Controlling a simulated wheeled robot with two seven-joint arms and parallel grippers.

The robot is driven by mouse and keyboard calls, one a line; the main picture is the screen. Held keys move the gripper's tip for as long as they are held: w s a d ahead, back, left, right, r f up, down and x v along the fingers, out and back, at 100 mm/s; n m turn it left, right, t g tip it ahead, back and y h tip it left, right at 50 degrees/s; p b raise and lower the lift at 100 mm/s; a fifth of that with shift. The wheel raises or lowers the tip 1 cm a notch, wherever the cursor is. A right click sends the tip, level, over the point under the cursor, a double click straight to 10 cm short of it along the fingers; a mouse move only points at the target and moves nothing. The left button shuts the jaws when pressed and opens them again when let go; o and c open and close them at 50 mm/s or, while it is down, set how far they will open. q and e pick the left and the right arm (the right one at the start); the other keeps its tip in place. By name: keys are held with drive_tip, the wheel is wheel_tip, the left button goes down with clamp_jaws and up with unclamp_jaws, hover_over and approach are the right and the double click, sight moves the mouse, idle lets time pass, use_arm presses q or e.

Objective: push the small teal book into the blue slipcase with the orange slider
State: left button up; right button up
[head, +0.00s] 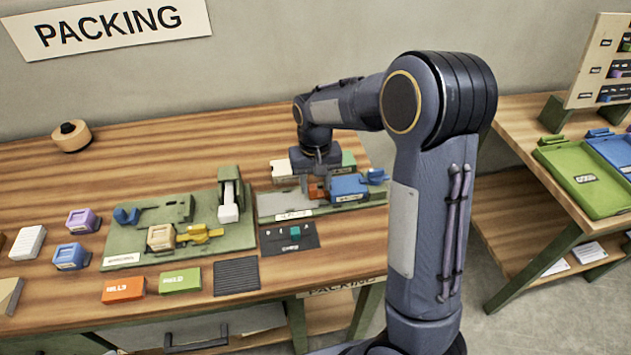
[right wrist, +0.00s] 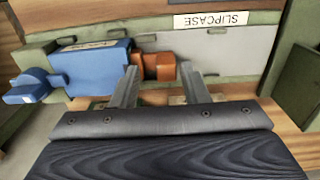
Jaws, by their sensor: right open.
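The blue slipcase (head: 349,186) lies on the grey-green SLIPCASE fixture (head: 275,205), at its right end in the head view. In the right wrist view the slipcase (right wrist: 95,65) is left of the orange slider (right wrist: 160,67). The slider also shows small in the head view (head: 314,191). My right gripper (right wrist: 158,72) is open, pointing down at the fixture, with its fingertips on either side of the slider. I cannot tell whether they touch it. I cannot make out the small teal book at the fixture. My left gripper is out of view.
A dark card (head: 289,240) with a small teal square lies in front of the fixture. A green fixture (head: 130,248) with a yellow clamp stands left. A blue stop (right wrist: 28,87) sits past the slipcase. Several small boxes lie at left. The table's back left is mostly clear.

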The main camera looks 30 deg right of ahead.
sight(316, 186)
wheel_tip(316, 186, up, 8)
drive_tip(key=shift+f, duration=0.15)
idle(0.6)
drive_tip(key=s+a+t+y, duration=0.2)
drive_tip(key=s+a, duration=0.1)
drive_tip(key=s, duration=0.9)
drive_tip(key=s+a+r+n+t+y, duration=0.1)
drive_tip(key=s+a+t, duration=0.2)
drive_tip(key=s, duration=0.9)
drive_tip(key=shift+s+r+n+t+y, duration=0.25)
drive_tip(key=shift+n+t+y, duration=0.05)
drive_tip(key=shift+y, duration=0.1)
